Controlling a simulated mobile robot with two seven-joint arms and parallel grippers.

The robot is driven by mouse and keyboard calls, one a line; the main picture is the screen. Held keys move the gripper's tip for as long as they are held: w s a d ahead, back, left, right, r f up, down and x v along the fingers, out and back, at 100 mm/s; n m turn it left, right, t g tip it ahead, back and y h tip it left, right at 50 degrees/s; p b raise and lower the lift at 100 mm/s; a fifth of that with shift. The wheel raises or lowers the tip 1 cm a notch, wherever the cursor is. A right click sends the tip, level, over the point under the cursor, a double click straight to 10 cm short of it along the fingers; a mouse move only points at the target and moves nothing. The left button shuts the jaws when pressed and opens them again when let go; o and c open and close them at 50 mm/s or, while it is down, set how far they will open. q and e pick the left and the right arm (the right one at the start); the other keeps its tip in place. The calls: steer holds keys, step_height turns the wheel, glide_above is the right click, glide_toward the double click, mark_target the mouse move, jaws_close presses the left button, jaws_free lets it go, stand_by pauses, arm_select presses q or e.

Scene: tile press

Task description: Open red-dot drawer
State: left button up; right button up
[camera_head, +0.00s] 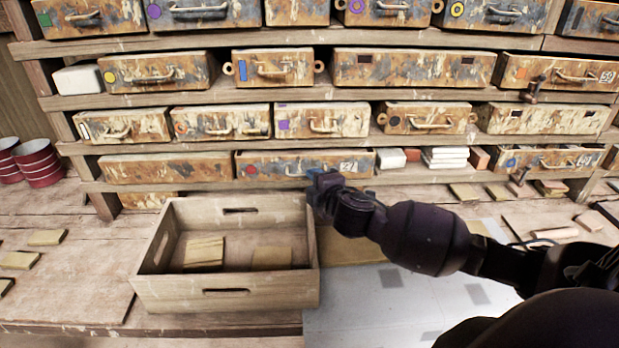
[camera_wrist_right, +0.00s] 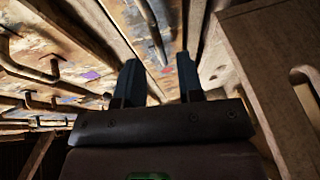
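The red-dot drawer (camera_head: 272,160) is in the lowest full shelf row, left of centre in the head view. It has a rusty, paint-worn front with a small red dot near its left end and a number label near its right. My right gripper (camera_head: 318,188) is just in front of its lower right part and hides some of the front. In the right wrist view the fingers (camera_wrist_right: 161,85) are apart with nothing held between them. A red dot on a drawer front (camera_wrist_right: 172,50) and a bar handle (camera_wrist_right: 153,32) show beyond them; I cannot tell whether they touch. My left gripper is not in view.
An open wooden crate (camera_head: 150,290) with two tiles inside stands just below the drawer, close to my right gripper. Other drawers fill the shelves (camera_head: 350,38) above. White and reddish blocks (camera_head: 444,158) sit to the right. Loose tiles (camera_head: 47,237) lie on the bench.

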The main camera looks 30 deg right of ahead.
steer(key=shift+x, duration=1.65)
steer(key=shift+c, duration=0.3)
jaws_close()
